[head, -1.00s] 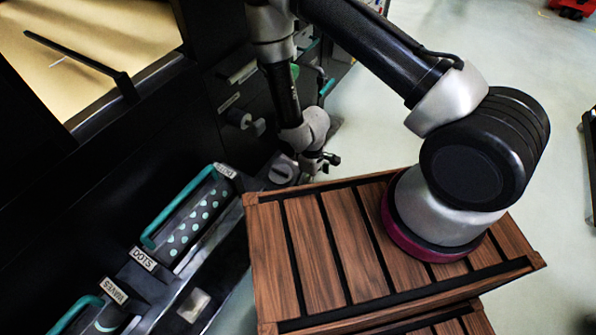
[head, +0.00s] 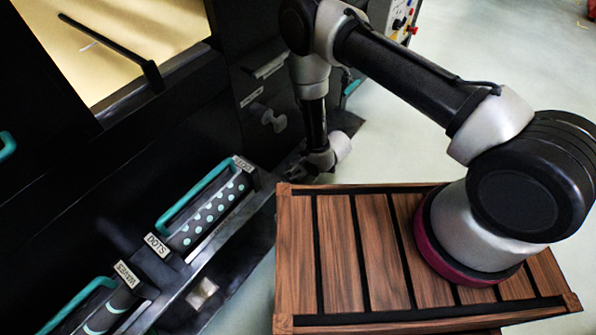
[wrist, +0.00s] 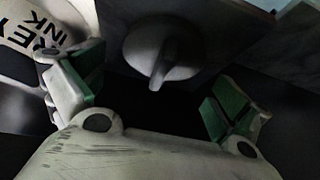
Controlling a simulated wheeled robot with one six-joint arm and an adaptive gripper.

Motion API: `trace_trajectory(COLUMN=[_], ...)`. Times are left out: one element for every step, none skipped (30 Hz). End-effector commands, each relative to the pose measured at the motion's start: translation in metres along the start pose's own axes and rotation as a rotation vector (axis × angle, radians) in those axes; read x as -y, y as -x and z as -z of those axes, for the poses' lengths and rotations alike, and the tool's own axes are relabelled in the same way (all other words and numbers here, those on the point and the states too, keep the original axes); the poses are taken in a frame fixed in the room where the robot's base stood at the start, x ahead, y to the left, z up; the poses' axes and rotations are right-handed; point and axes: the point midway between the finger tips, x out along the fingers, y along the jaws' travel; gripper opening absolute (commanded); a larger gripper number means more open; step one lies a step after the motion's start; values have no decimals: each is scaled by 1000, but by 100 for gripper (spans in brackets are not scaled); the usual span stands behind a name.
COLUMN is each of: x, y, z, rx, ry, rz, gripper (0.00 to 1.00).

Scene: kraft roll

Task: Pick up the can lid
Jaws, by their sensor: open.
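A grey round piece with a raised ridge-like handle (wrist: 165,50), which looks like the can lid, sits on a dark square surface in the wrist view. My gripper (wrist: 155,100) is open and empty. Its green-padded fingers stand apart on the left and right, below the grey piece in the picture, with the handle pointing into the gap between them. I see no contact. In the head view my gripper (head: 312,165) is low beside the dark machine and hides the grey piece.
A pale object lettered "REY INK" (wrist: 40,30) is close to the left finger. In the head view, a wooden crate (head: 345,250) under my base stands right of the machine. A dotted roller (head: 208,215), teal handles (head: 195,195) and a machine knob (head: 268,115) are near. Open floor lies behind.

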Motion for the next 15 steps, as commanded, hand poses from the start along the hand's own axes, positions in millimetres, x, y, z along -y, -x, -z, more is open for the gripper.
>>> trace_trajectory(x=[0, 0, 0, 0, 0, 0, 0, 0, 0, 0, 0, 0, 0, 0, 0], y=[-7, -10, -13, -15, -16, -17, -17, -17, -17, -17, -17, -17, -16, -16, -16], z=[-1, 0, -1, -1, -1, 0, 0, 0, 0, 0, 0, 0, 0, 0, 0], rx=[1, 0, 1, 1, 1, 1, 1, 1, 1, 1, 1, 1, 1, 1, 1], ry=[0, 0, 0, 0, 0, 0, -1, -1, -1, -1, -1, -1, -1, -1, -1], rz=[0, 0, 0, 0, 0, 0, 0, 0, 0, 0, 0, 0, 0, 0, 0], gripper=[100, 100, 100, 100, 100, 100, 100, 100, 100, 100, 100, 95, 89, 84, 76])
